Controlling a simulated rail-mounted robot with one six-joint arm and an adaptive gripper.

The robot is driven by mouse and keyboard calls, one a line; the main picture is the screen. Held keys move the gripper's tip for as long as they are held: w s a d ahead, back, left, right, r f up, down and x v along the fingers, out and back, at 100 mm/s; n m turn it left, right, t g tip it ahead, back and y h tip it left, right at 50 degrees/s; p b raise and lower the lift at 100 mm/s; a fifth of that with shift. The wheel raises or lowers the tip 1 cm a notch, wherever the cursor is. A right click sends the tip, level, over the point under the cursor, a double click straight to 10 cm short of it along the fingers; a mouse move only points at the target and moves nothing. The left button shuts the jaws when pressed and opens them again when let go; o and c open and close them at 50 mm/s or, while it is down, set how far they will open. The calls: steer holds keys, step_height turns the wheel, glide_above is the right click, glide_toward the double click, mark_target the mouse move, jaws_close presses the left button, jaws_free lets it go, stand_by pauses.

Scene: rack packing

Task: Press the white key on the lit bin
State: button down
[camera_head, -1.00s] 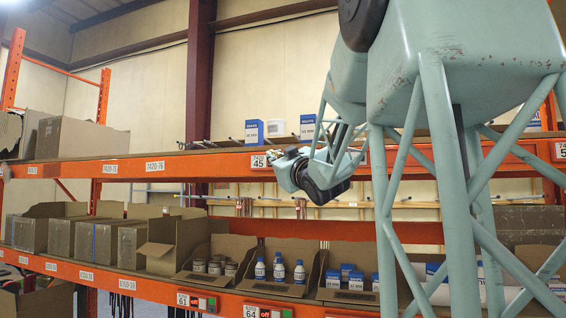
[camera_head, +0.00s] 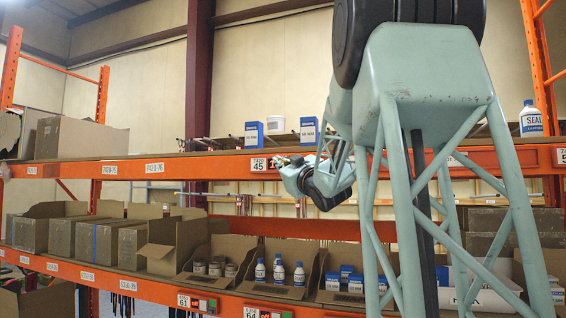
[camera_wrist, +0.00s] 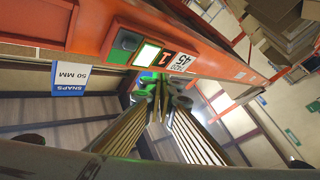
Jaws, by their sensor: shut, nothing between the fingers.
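The lit key unit is on the orange beam in the wrist view, beside a white label reading 45 (camera_wrist: 181,63). It has a red display reading 1 (camera_wrist: 166,58), a bright white key (camera_wrist: 147,54) and a dark key (camera_wrist: 128,42). My gripper (camera_wrist: 157,86) is shut and empty, its tips close to the white key. I cannot tell whether they touch it. In the head view my gripper (camera_head: 284,161) is at the upper beam, just right of the 45 label (camera_head: 258,164), and the white key cannot be made out there.
A blue-and-white box (camera_wrist: 69,79) stands near the unit in the wrist view. In the head view, blue-and-white boxes (camera_head: 254,135) stand above the upper beam (camera_head: 200,167). Lower bins hold cans (camera_head: 215,268) and bottles (camera_head: 279,272). Lower displays read off (camera_head: 256,313).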

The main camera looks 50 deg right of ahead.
steer(key=shift+w+d, duration=0.25)
steer(key=shift+d, duration=0.25)
steer(key=shift+w+d, duration=0.25)
steer(key=shift+d, duration=0.25)
steer(key=shift+w+d+b, duration=0.3)
steer(key=shift+w+d, duration=0.05)
steer(key=shift+d, duration=0.45)
stand_by(2.2)
steer(key=shift+a, duration=0.2)
steer(key=shift+s+a+b, duration=0.4)
steer(key=shift+a+b, duration=0.15)
steer(key=shift+b, duration=0.1)
steer(key=shift+a, duration=0.1)
stand_by(0.5)
steer(key=shift+s+a+b, duration=0.35)
steer(key=shift+a+b, duration=0.15)
steer(key=shift+a, duration=0.25)
steer(key=shift+s+a+b, duration=0.35)
steer(key=shift+a+b, duration=0.1)
steer(key=shift+a, duration=0.25)
steer(key=shift+s+a+b, duration=0.35)
steer(key=shift+a+b, duration=0.15)
steer(key=shift+a, duration=0.25)
